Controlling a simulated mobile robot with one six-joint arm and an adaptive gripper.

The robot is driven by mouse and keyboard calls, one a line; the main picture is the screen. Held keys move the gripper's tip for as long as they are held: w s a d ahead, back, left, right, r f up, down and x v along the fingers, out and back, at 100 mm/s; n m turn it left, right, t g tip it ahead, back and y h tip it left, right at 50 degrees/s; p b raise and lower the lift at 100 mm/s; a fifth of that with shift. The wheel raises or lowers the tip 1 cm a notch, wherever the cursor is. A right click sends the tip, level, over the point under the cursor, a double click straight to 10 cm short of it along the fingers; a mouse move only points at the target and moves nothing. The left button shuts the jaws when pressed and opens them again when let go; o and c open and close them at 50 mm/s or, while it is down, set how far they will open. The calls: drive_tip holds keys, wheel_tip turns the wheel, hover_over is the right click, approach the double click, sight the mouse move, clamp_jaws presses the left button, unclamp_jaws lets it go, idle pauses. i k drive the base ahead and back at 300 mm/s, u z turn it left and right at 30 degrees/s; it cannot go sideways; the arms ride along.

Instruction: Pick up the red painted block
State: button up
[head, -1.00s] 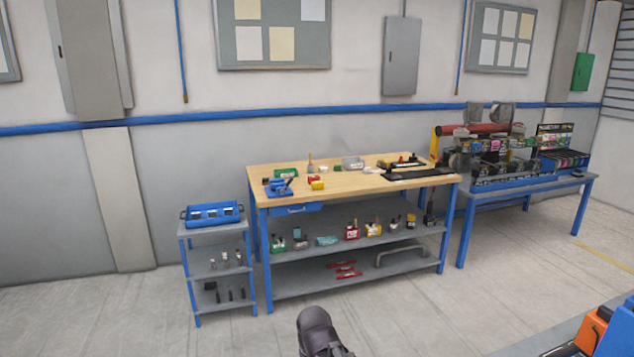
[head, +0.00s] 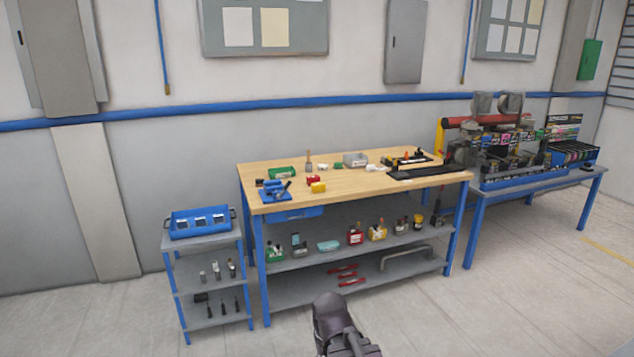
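A small red block (head: 313,180) lies on the wooden top of the workbench (head: 380,181), left of its middle. A yellow block (head: 318,188) sits right in front of it, close or touching. A dark part of my arm with my gripper (head: 352,342) shows at the bottom edge, in front of the bench and well short of the red block. Its fingers cannot be made out, so I cannot tell whether it is open or shut.
A blue fixture (head: 274,190) stands left of the blocks, a green tray (head: 281,173) behind. A grey bin (head: 355,160) and a black mat (head: 428,173) lie farther right. A blue-legged cart (head: 203,241) stands left of the bench. The floor in front is clear.

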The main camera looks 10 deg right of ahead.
sight(310, 180)
drive_tip(key=z, duration=0.15)
drive_tip(key=i, duration=1.4)
drive_tip(key=z, duration=0.15)
